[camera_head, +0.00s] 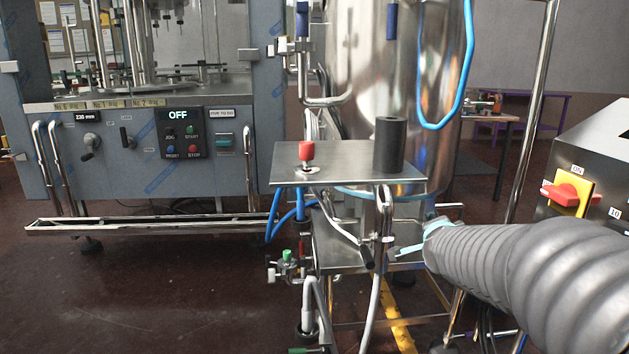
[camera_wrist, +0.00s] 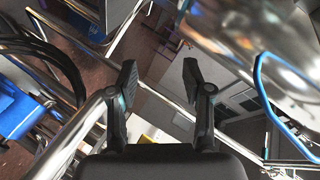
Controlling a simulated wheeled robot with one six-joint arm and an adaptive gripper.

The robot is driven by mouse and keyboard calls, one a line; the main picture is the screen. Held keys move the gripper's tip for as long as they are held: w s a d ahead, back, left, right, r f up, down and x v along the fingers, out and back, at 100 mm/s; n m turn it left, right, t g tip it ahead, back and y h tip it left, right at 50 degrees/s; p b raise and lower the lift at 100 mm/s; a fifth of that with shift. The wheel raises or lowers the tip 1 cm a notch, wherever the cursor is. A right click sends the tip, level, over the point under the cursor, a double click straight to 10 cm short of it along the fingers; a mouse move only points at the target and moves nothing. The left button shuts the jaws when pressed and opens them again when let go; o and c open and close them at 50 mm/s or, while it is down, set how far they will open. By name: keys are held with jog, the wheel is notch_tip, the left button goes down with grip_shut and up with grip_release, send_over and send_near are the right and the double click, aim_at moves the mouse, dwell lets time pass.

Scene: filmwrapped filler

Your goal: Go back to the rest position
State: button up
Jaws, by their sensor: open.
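My gripper (camera_wrist: 160,82) shows in the wrist view with its two black fingers spread apart and nothing between them. In the head view my arm, in a grey ribbed sleeve, reaches in from the lower right toward the steel stand. I cannot make out the fingers in the head view.
A steel plate (camera_head: 345,182) carries a red knob (camera_head: 306,152) and a black cylinder (camera_head: 390,145). Behind it stands a shiny tank (camera_head: 365,75) with a blue hose (camera_head: 468,70). A filling machine (camera_head: 190,140) is left; a box with a red switch (camera_head: 567,193) is right.

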jog(key=s+a+f+n+g+y, duration=0.4)
jog(key=s+a+f+n+y, duration=0.25)
jog(key=s+a+n, duration=0.45)
jog(key=s+f+n+g+h, duration=0.1)
jog(key=s+n+g+h, duration=0.1)
jog(key=s, duration=1.9)
jog(key=n+g, duration=0.1)
jog(key=n, duration=0.1)
jog(key=shift+a+f+n+g, duration=0.2)
jog(key=shift+n+g, duration=0.1)
jog(key=shift+n, duration=0.1)
jog(key=shift+c, duration=0.8)
jog(key=shift+a, duration=0.15)
